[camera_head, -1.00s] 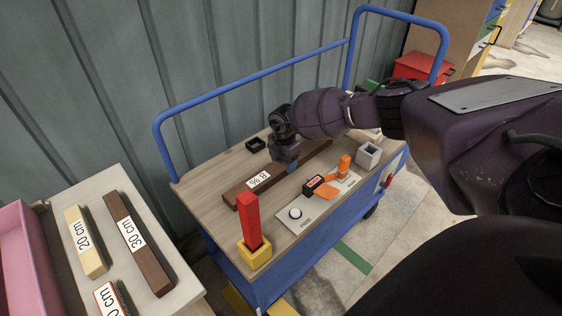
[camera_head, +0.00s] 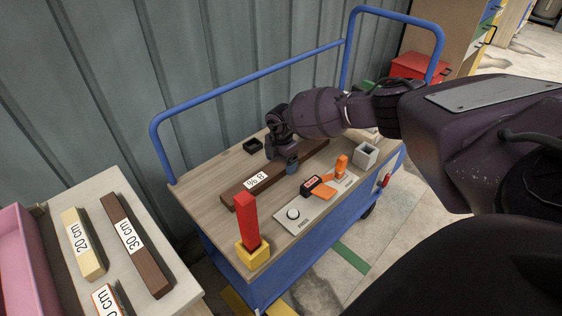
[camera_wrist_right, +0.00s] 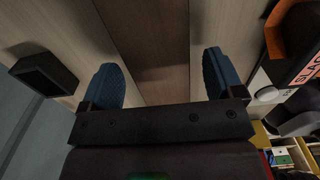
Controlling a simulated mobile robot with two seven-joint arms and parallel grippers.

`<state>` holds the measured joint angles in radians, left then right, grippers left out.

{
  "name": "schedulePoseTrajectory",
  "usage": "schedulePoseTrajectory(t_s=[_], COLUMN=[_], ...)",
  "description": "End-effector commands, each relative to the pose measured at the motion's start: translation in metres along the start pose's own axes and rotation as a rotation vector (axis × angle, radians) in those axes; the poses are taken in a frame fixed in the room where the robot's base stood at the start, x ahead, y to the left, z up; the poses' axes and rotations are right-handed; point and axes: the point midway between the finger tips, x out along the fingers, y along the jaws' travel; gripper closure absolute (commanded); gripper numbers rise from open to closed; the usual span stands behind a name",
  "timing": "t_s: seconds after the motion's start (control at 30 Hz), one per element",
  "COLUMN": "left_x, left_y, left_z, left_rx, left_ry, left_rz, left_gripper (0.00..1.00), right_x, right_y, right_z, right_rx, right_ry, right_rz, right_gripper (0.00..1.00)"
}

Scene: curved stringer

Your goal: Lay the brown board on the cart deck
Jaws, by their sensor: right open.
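The brown board (camera_head: 235,193), with a white label, lies flat on the cart deck (camera_head: 203,182). It also shows in the right wrist view (camera_wrist_right: 150,40), running away between the fingers. My right gripper (camera_head: 281,162) is open over the board, low above the deck. In the wrist view its two blue fingers (camera_wrist_right: 165,80) stand on either side of the board, with a gap on each side. Part of the board is hidden behind the gripper in the head view. My left gripper is not in view.
On the deck are a small black box (camera_head: 254,145), a red post in a yellow base (camera_head: 253,254), a plate with a white button (camera_head: 293,213) and orange tool (camera_head: 325,188), and a grey cup (camera_head: 365,155). A blue rail (camera_head: 250,80) runs behind. Marked blocks (camera_head: 138,245) lie on the left table.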

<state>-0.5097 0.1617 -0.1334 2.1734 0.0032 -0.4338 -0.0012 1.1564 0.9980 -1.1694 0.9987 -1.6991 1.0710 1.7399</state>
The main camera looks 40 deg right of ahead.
Motion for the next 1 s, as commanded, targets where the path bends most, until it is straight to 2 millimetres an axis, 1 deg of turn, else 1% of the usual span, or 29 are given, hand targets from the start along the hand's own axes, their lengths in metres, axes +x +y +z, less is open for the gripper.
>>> schedulePoseTrajectory(t_s=[0.03, 0.17, 0.3, 0.4, 0.5, 0.6, 0.7, 0.8, 1.0], left_x=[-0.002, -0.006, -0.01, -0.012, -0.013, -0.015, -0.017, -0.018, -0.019], left_y=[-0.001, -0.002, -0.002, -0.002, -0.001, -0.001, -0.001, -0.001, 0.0], left_z=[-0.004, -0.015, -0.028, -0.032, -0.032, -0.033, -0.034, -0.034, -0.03], left_rx=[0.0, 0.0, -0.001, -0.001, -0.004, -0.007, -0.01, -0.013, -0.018], left_ry=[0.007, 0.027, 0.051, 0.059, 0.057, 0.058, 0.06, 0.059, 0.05], left_rz=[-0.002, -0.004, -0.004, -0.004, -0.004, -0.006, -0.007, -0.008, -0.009], left_gripper=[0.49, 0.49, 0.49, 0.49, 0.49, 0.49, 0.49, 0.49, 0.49], right_x=[-0.011, -0.035, -0.064, -0.083, -0.098, -0.108, -0.115, -0.118, -0.118], right_y=[0.002, 0.003, 0.003, 0.002, 0.002, 0.001, 0.001, 0.0, 0.0], right_z=[0.0, 0.001, 0.0, 0.0, 0.0, 0.0, 0.0, 0.0, 0.0], right_rx=[0.0, 0.001, 0.0, 0.0, 0.0, 0.0, 0.0, 0.0, 0.0], right_ry=[-0.001, -0.001, 0.0, 0.001, 0.001, 0.001, 0.001, 0.001, 0.001], right_rz=[0.006, 0.012, 0.014, 0.011, 0.01, 0.007, 0.005, 0.003, 0.0], right_gripper=[0.13, 0.13, 0.13, 0.13, 0.13, 0.13, 0.13, 0.13, 0.13])
